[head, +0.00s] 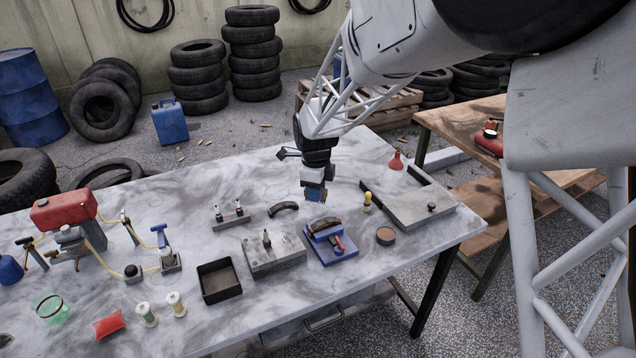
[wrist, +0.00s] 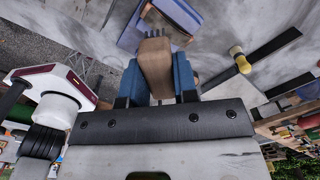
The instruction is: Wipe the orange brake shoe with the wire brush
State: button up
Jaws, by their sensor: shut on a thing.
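My gripper (head: 315,190) hangs over the middle of the table, above and slightly behind a blue stand (head: 345,255). In the wrist view its blue fingers (wrist: 157,85) are shut on the wooden wire brush (wrist: 155,65), whose dark bristles point away from the gripper. A curved, dark brown-orange piece, apparently the brake shoe (head: 325,227), rests on the blue stand. The brush looks apart from the shoe.
A grey block (head: 275,258) and a black tray (head: 218,281) stand left of the stand. A dark curved piece (head: 283,209) lies behind. A yellow-knobbed tool (head: 367,202), a round brown tin (head: 385,236) and a grey plate (head: 415,208) with black edging are to the right.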

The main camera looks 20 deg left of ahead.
jog(key=shift+s+d+m, duration=0.1)
jog(key=shift+s+m, duration=0.2)
jog(key=shift+s, duration=0.2)
